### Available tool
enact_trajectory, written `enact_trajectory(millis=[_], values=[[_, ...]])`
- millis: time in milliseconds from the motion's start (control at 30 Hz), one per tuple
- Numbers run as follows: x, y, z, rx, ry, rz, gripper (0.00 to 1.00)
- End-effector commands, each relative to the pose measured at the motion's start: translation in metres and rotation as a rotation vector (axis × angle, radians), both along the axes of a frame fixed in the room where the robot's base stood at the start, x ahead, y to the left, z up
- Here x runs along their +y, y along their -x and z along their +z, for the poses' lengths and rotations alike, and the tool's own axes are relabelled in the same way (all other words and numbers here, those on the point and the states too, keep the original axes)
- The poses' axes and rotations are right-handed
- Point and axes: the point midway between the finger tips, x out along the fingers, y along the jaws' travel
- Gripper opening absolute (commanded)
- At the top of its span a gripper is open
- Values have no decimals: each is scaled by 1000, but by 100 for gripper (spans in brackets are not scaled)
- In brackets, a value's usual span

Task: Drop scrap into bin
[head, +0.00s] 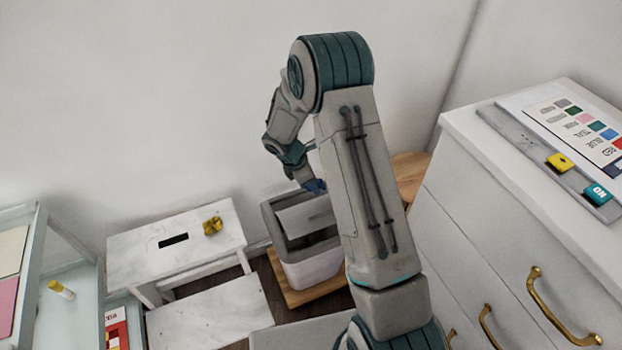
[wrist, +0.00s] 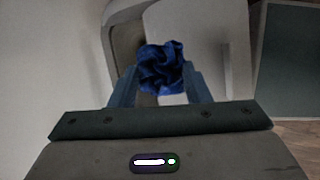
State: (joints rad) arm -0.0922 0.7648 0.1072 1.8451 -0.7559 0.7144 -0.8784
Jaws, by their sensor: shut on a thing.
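A crumpled blue scrap (wrist: 161,68) is held between the two fingers of my gripper (wrist: 160,86) in the wrist view. In the head view the blue scrap (head: 316,186) shows small at my gripper (head: 305,178), at the upper edge of the bin. The bin (head: 312,272) is light with a grey rim and stands on a wooden board. A grey flap or panel (head: 303,214) shows in its opening. The bin also shows behind the scrap in the wrist view (wrist: 205,35). My arm hides the bin's right side. I cannot tell whether the scrap touches the rim.
A white drawer cabinet (head: 500,215) with brass handles stands on the right. A pale shelf cart (head: 45,245) is at far left.

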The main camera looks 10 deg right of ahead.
Motion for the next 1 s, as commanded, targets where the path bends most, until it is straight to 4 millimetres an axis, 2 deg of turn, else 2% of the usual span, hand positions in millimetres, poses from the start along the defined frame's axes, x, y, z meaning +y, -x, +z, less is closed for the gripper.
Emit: enact_trajectory(millis=[267, 300, 367, 400, 633, 767, 867, 1000], values=[[0, 0, -3, 0, 0, -1, 22], [0, 0, -3, 0, 0, -1, 49], [0, 0, -3, 0, 0, -1, 65], [0, 0, -3, 0, 0, -1, 68], [0, 0, -2, 0, 0, -1, 68], [3, 0, 4, -1, 0, -1, 68], [9, 0, 19, -3, -1, 0, 68], [20, 1, 48, -5, -2, 0, 68]])
